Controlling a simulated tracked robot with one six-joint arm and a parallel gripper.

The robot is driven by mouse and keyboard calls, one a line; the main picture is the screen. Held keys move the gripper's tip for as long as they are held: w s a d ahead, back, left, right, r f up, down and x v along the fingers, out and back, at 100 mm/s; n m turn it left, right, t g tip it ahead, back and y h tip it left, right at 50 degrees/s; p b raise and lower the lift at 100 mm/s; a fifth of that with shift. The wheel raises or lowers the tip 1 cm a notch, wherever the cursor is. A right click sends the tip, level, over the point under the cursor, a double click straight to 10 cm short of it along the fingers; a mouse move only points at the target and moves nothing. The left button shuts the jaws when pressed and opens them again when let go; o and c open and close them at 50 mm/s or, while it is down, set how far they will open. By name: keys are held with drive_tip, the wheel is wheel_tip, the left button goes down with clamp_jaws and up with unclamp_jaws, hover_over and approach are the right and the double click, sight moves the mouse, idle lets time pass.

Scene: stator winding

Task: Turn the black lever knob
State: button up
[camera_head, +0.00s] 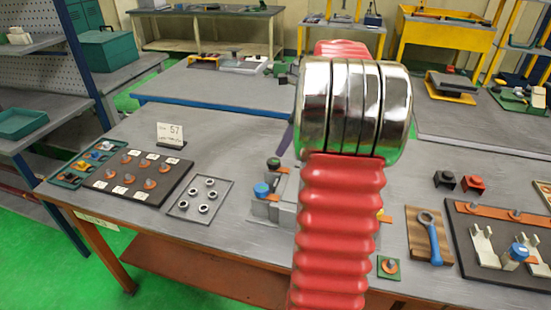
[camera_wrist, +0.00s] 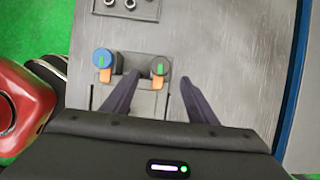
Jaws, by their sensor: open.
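The black lever knob (camera_wrist: 160,67) has a green mark on top and an orange tab pointing down in the wrist view. It stands on a light grey fixture (camera_wrist: 130,94). A blue knob (camera_wrist: 103,59) with a similar mark and tab stands to its left. My gripper (camera_wrist: 159,77) is open and empty. Its dark fingertips lie on either side of the black knob in the picture, with gaps. Their height relative to the knob is unclear. In the head view the black knob (camera_head: 273,163) and blue knob (camera_head: 262,190) show left of my red arm, which hides much of the fixture.
A blue-handled wrench (camera_head: 430,238) on a wooden block and a rack with white brackets (camera_head: 500,250) lie right.

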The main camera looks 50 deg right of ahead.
sight(274, 161)
drive_tip(key=x, duration=0.8)
